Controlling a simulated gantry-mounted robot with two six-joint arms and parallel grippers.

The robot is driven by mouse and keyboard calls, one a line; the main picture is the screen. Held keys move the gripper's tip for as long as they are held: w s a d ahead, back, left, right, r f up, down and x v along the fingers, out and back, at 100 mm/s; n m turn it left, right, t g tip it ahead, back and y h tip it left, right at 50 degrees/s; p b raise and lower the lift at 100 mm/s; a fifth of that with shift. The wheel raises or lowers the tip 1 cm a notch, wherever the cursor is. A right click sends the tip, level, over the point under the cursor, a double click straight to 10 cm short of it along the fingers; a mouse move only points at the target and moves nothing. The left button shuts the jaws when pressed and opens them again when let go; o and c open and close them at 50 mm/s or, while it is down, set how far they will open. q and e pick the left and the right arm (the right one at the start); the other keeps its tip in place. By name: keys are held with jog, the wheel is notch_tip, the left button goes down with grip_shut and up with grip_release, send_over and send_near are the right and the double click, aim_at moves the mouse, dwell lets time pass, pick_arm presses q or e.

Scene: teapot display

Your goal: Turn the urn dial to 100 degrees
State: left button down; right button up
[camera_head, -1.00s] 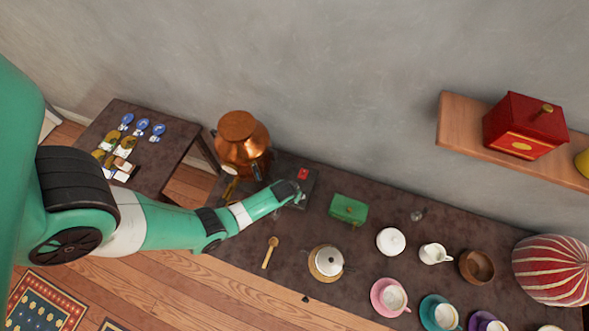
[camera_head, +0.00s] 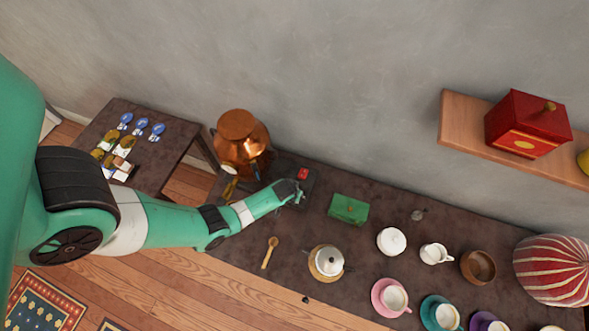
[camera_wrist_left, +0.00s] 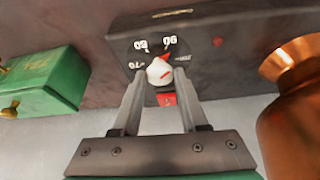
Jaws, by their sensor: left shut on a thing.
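The copper urn (camera_head: 243,145) stands at the back left of the dark counter and shows at the right edge of the left wrist view (camera_wrist_left: 295,105). The white dial knob (camera_wrist_left: 158,72) sits on a dark panel beside it, with number marks around it. Its red pointer (camera_wrist_left: 166,57) points up and right in the left wrist view, apparently between the 90 and 100 marks. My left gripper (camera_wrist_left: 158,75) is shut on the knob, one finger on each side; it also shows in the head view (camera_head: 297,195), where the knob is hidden. My right gripper is not in view.
Cups and saucers fill the right side.

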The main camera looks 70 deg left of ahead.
pick_arm(q)
jog(key=shift+m, duration=0.3)
jog(key=shift+s+a+m+h, duration=0.1)
jog(key=shift+m+h, duration=0.2)
jog(key=shift+m, duration=0.2)
jog(key=shift+m+t+h+p, duration=0.35)
jog(key=shift+m+t+h, duration=0.05)
jog(key=shift+m, duration=0.7)
jog(key=shift+a+m+t+h+b, duration=0.1)
jog(key=shift+m+t+h+b, duration=0.2)
jog(key=shift+m, duration=0.75)
jog(key=shift+a+m+h+b, duration=0.1)
jog(key=shift+m+h, duration=0.3)
jog(key=shift+m, duration=0.65)
jog(key=shift+c, duration=2.2)
grip_release()
jog(key=shift+s, duration=0.1)
